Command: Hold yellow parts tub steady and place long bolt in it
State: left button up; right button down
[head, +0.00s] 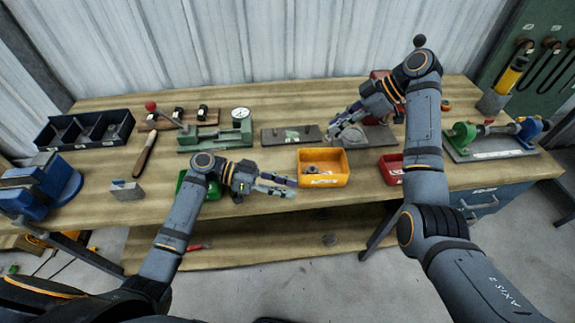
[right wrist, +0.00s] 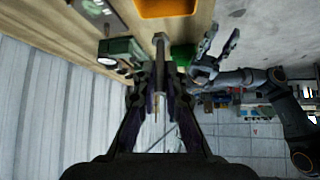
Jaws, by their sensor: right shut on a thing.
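The yellow parts tub (head: 322,181) stands near the front edge of the bench, with a few small dark parts inside. Its edge also shows at the top of the right wrist view (right wrist: 165,8). My left gripper (head: 284,187) is open just left of the tub; whether it touches the wall I cannot tell. Its spread fingers show in the right wrist view (right wrist: 217,45). My right gripper (head: 340,127) is above the bench, behind and slightly right of the tub. It is shut on the long bolt (right wrist: 160,48), a grey shaft between its fingers.
A red bin (head: 390,170) stands right of the tub and a green bin (head: 183,182) is partly behind my left arm. A flat dark plate (head: 290,136) lies behind the tub. A green fixture with a dial gauge (head: 240,115) stands back left. The bench front edge is close.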

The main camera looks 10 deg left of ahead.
pick_arm(q)
jog(key=w+r+m+t+y, duration=0.1)
jog(key=w+r+t+y, duration=0.1)
jog(key=w, duration=0.4)
jog(key=x, duration=1.1)
jog(key=shift+w+d+f, duration=0.15)
jog(key=shift+w+f, duration=0.05)
jog(key=shift+f, duration=0.35)
grip_shut()
pick_arm(e)
jog(key=f+m+h, duration=0.1)
jog(key=f, duration=0.4)
jog(key=f+m+t+h, duration=0.1)
jog(key=f, duration=0.3)
jog(key=f+m+h, duration=0.1)
jog(key=f+h, duration=0.1)
jog(key=f, duration=0.3)
jog(key=shift+w+d+f+m+t, duration=0.2)
jog(key=shift+d+f+m+t, duration=0.1)
jog(key=shift+f+t, duration=0.1)
